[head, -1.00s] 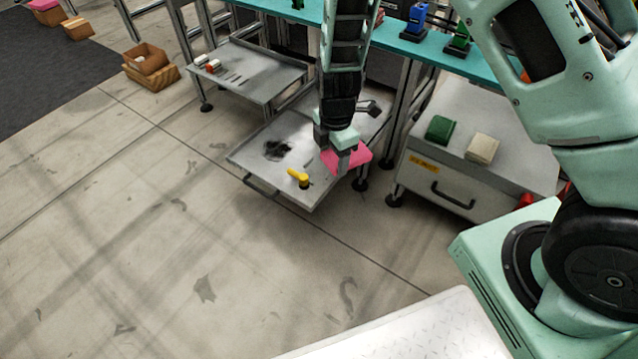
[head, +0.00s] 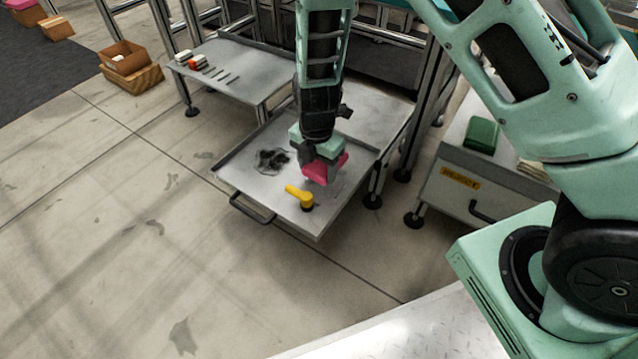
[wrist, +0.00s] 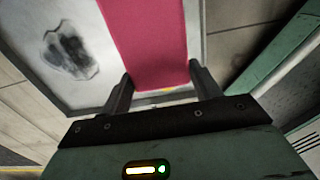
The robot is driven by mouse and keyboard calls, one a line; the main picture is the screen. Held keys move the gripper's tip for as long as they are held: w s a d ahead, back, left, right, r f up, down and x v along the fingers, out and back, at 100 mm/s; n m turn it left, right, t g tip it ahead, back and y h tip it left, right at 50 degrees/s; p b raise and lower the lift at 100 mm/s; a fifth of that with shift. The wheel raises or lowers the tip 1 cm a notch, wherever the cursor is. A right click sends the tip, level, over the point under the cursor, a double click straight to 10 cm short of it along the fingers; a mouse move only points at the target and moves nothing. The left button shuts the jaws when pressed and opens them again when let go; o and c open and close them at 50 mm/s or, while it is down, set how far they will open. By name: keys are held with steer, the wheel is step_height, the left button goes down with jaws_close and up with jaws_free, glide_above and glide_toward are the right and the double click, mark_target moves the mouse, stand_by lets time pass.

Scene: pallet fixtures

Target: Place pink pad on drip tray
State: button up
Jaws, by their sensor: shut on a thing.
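The pink pad (head: 325,170) is held in my gripper (head: 318,165) above the drip tray (head: 345,205). In the wrist view the pad (wrist: 150,45) is a flat strip running away between the two fingers of my gripper (wrist: 160,85), which are shut on its sides. The drip tray is a grey metal tray with a raised rim and a dark handle at its front; its surface also shows in the wrist view (wrist: 95,20). A dark stain (head: 273,160) lies on the tray left of the pad. I cannot tell whether the pad touches the tray.
A yellow-handled valve (head: 301,197) stands on the tray's front part, close to the pad. A grey side table (head: 235,70) with small items is behind left. A grey cabinet (head: 455,190) with a green block (head: 481,135) stands right.

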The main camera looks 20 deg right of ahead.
mark_target(317, 195)
steer(key=shift+f+b, duration=1.8)
steer(key=shift+f, duration=1.7)
steer(key=shift+f, duration=0.2)
steer(key=o, duration=1)
steer(key=shift+r, duration=0.1)
step_height(317, 195, up, 12)
steer(key=p, duration=0.7)
steer(key=shift+r+p, duration=0.1)
steer(key=shift+p, duration=0.25)
steer(key=s+a+r+m+y, duration=0.1)
steer(key=s+a+r+m, duration=0.2)
steer(key=s+r+m, duration=0.45)
steer(key=s+a+r+m+y, duration=0.1)
steer(key=s+a+r+m, duration=0.3)
steer(key=s+r, duration=0.55)
steer(key=s+d+r+m+h, duration=0.1)
steer(key=s+d+r+m, duration=0.3)
steer(key=s+m, duration=0.2)
steer(key=shift+s, duration=0.8)
